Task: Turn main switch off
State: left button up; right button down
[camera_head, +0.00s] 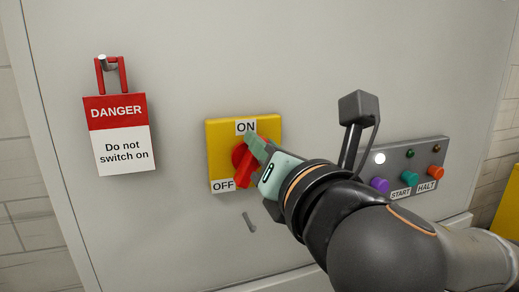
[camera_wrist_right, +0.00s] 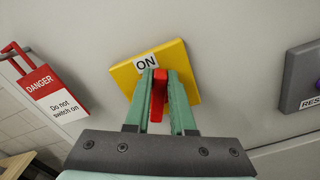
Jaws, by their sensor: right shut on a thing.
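The main switch is a red rotary handle (camera_head: 240,158) on a yellow plate (camera_head: 217,140) marked ON at the top and OFF at the lower left. My right gripper (camera_head: 252,160) comes in from the right and is shut on the red handle. In the head view the handle looks tilted, its lower end near the OFF label. In the right wrist view the green fingers of my right gripper (camera_wrist_right: 159,85) lie on both sides of the red handle (camera_wrist_right: 159,88), just below the ON label. The fingers hide part of the handle. My left gripper is not in view.
A red and white DANGER tag (camera_head: 121,135) hangs from a red padlock (camera_head: 108,72) on the left of the grey cabinet. A grey control panel (camera_head: 425,155) with several coloured buttons, labelled START and HALT, is on the right, partly behind my right arm.

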jog(key=shift+w+d+f+m+b, duration=0.15)
jog(key=shift+f+m+b, duration=0.3)
jog(key=shift+m, duration=1.6)
jog(key=shift+d+f+m+b, duration=0.3)
jog(key=shift+f+m, duration=0.2)
jog(key=shift+m, duration=1.5)
jog(key=shift+w+d+f+m+b, duration=0.15)
jog(key=shift+f+m+b, duration=0.35)
jog(key=shift+m, duration=1.55)
jog(key=shift+s, duration=0.1)
jog(key=c, duration=0.8)
grip_release()
jog(key=shift+r, duration=0.1)
jog(key=shift+o, duration=0.2)
jog(key=shift+d, duration=0.1)
